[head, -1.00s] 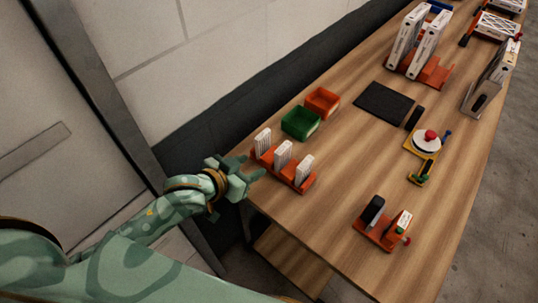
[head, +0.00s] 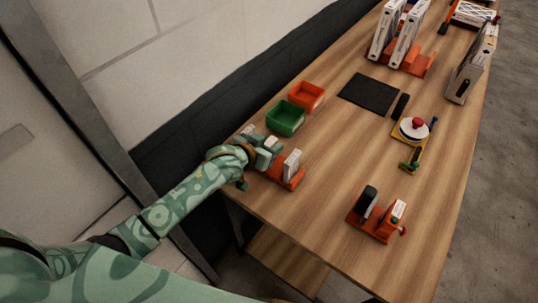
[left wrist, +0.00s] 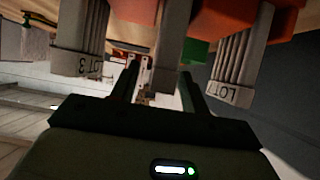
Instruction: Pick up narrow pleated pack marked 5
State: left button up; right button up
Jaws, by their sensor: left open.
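Three narrow white pleated packs stand in a row on an orange rack (head: 289,181) at the table's left edge. My left gripper (head: 268,150) is open at the middle pack and hides much of it. In the left wrist view the middle pack (left wrist: 172,40) lies between the two open fingers (left wrist: 160,75); its mark is hidden. The left pack (left wrist: 82,45) there reads LOT 3. The right pack (left wrist: 238,70) reads LOT with an unclear digit. I cannot read a 5 on any pack. In the head view the near pack (head: 292,163) stands clear of the gripper.
A green bin (head: 285,118) and an orange bin (head: 307,95) stand just behind the rack. A black mat (head: 369,94) lies mid-table. A round device with a red knob (head: 417,126) and an orange fixture (head: 377,222) stand to the right. Bare wood lies between.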

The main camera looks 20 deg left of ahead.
pick_arm(q)
grip_shut()
jog(key=shift+r, duration=0.1)
